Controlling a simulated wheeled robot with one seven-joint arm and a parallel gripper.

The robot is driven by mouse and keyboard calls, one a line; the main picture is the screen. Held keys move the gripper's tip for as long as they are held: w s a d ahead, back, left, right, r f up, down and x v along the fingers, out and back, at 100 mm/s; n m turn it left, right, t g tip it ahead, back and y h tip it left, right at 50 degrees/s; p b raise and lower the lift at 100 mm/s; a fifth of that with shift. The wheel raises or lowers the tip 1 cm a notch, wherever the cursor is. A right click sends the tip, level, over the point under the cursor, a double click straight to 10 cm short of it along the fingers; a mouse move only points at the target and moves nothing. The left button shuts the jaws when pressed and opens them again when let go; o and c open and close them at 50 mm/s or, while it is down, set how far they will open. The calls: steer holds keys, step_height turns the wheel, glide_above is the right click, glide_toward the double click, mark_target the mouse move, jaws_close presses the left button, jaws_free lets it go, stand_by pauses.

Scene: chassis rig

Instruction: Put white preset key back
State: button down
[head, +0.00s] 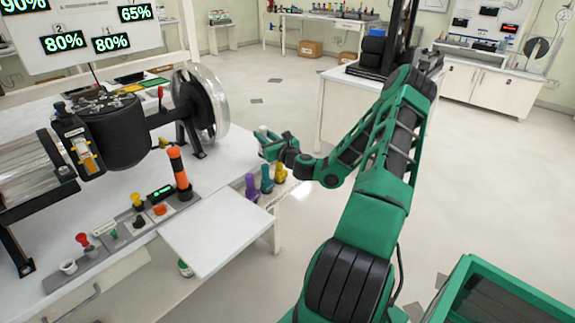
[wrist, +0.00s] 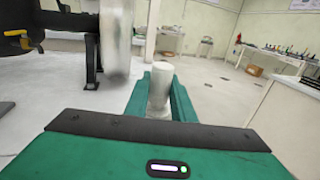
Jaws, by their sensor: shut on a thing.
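My gripper (head: 266,143) is shut on the white preset key (wrist: 160,84). In the wrist view the key is a pale, upright cylinder between the two green fingers. In the head view only a small pale bit of it shows at the fingertips. Purple (head: 251,188), blue (head: 267,179) and yellow (head: 280,172) keys stand in a row at the right edge of the white workbench (head: 228,165). My gripper is above and just behind this row. Whether an empty slot is there is hidden or too small to tell.
A rig with a black motor (head: 120,130) and a clear-rimmed wheel (head: 202,103) stands on the bench, left of my gripper. A control strip with an orange-topped handle (head: 179,170) runs along the front. A green crate (head: 500,295) is at lower right. Open floor lies right of the bench.

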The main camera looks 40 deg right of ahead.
steer(key=shift+s+d+f, duration=1)
steer(key=shift+d+f, duration=0.6)
steer(key=shift+f, duration=0.15)
steer(key=shift+s+d+f, duration=1)
steer(key=shift+d+f, duration=0.6)
steer(key=shift+f, duration=0.1)
steer(key=shift+s+d+f, duration=1)
steer(key=shift+d+f, duration=0.6)
steer(key=shift+f, duration=0.15)
steer(key=c, duration=1.5)
jaws_free()
steer(key=s, duration=0.4)
steer(key=s+a, duration=0.1)
steer(key=s, duration=0.3)
steer(key=s+a, duration=0.1)
steer(key=s, duration=0.2)
steer(key=shift+s, duration=0.4)
